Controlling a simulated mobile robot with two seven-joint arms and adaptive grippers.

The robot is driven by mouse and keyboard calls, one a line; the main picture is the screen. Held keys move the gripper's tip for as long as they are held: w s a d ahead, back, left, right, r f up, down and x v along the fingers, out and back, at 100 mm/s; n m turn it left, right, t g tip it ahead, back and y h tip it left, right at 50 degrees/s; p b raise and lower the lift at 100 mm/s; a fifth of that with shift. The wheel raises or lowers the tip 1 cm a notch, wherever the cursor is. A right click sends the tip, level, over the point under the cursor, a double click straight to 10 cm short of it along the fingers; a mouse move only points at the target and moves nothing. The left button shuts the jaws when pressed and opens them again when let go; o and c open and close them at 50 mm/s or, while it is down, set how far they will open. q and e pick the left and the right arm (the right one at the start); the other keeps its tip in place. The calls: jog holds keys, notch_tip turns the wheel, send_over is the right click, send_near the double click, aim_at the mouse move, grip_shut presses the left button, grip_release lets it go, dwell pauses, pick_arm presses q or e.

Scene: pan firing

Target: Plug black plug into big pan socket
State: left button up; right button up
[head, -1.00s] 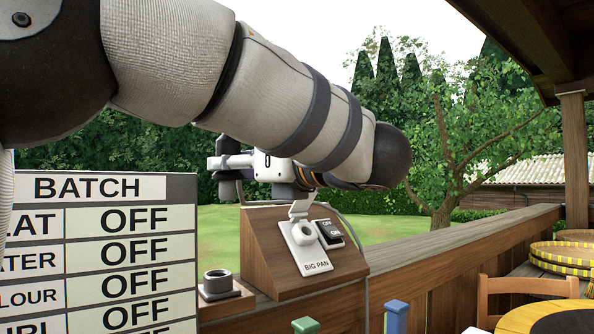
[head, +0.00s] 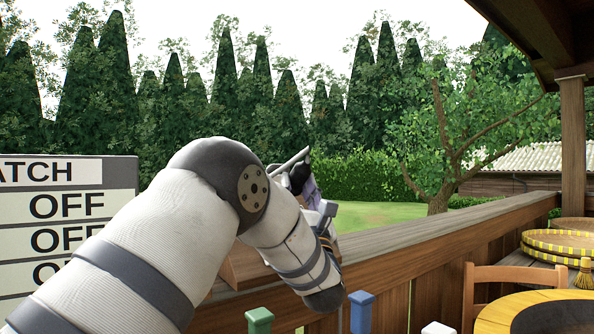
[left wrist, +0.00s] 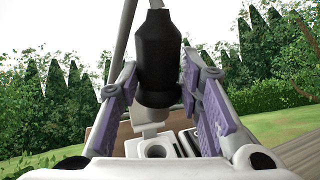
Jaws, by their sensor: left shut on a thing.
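My left gripper (left wrist: 158,78) has its purple-padded fingers shut on the black plug (left wrist: 158,45) in the left wrist view. The plug's cable runs up out of the picture. The big pan socket (left wrist: 155,150), a white plate with a round hole, lies below the plug's end, and the two look apart. A pale grey flap-like part (left wrist: 150,117) shows between them. In the head view my left gripper (head: 303,172) is partly seen behind my own arm, which hides the socket and most of its wooden box (head: 240,268). My right gripper is not in view.
A black switch (left wrist: 189,142) sits beside the socket. A wooden railing (head: 420,250) runs to the right. The batch board (head: 60,215) stands at the left. Blue (head: 361,312) and green (head: 259,320) posts, a chair (head: 515,275) and a round table (head: 545,315) are in front of the railing.

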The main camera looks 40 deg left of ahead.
pick_arm(q)
jog(key=shift+t, duration=0.3)
jog(key=shift+s, duration=0.15)
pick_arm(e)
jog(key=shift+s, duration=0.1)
pick_arm(q)
jog(key=shift+r, duration=0.1)
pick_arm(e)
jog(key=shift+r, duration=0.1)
pick_arm(q)
jog(key=shift+s, duration=0.1)
jog(key=a+f, duration=0.1)
jog(key=w+a+f, duration=0.1)
jog(key=f, duration=0.1)
jog(key=shift+w+a+f, duration=0.1)
jog(key=shift+a+f, duration=0.15)
jog(key=shift+a, duration=0.15)
jog(key=shift+w+a+f+b, duration=0.1)
jog(key=shift+a+f+b, duration=0.3)
jog(key=shift+a, duration=0.15)
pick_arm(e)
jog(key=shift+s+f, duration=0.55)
pick_arm(q)
jog(key=shift+r+p, duration=0.1)
jog(key=shift+p, duration=0.2)
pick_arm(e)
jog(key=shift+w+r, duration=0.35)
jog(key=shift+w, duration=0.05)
